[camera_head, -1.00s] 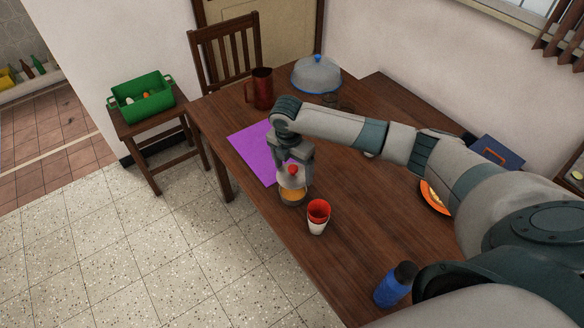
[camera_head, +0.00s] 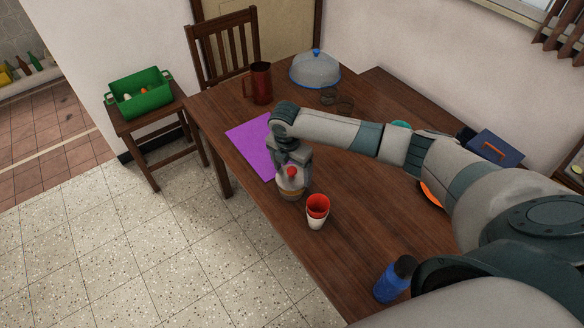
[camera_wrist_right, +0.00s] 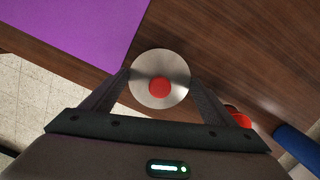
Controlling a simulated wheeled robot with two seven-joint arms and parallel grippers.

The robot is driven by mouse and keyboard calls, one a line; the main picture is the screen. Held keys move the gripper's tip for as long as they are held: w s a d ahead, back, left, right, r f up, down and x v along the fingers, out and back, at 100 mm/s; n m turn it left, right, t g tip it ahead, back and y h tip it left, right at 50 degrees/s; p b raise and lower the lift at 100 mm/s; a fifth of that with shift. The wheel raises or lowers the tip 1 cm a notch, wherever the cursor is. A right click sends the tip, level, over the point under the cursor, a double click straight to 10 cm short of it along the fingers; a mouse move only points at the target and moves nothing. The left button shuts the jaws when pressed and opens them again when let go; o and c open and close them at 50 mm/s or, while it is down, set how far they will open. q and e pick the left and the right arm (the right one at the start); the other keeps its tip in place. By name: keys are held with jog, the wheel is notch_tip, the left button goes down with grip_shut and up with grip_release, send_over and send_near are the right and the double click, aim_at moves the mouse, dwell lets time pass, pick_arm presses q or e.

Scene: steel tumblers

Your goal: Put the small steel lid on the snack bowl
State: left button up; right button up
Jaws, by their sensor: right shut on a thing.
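The small steel lid (camera_head: 284,183) is a round shiny disc with a red knob; it fills the middle of the right wrist view (camera_wrist_right: 160,62). My right gripper (camera_head: 292,171) points down and is shut on the lid. My left gripper is not in view.
A purple mat (camera_head: 250,145) lies behind left, with a dark red mug (camera_head: 260,84) and a domed cover (camera_head: 316,72) farther back. A blue bottle (camera_head: 393,280) stands near the front.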

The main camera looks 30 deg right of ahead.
aim_at(292, 177)
jog(key=shift+f, duration=0.85)
jog(key=shift+p, duration=0.45)
dwell(1.0)
jog(key=shift+f+b, duration=0.35)
jog(key=shift+f, duration=0.45)
dwell(0.6)
jog(key=o, duration=1.1)
jog(key=shift+r, duration=0.1)
jog(key=shift+s+a+r+b, duration=0.25)
jog(key=shift+r+b, duration=0.45)
jog(key=shift+r, duration=2.15)
jog(key=shift+s+a+r+b, duration=0.1)
jog(key=shift+a+r+b, duration=0.45)
jog(key=shift+r, duration=2.3)
jog(key=shift+s+a+r+b, duration=0.2)
jog(key=shift+r+b, duration=0.65)
jog(key=shift+r, duration=2)
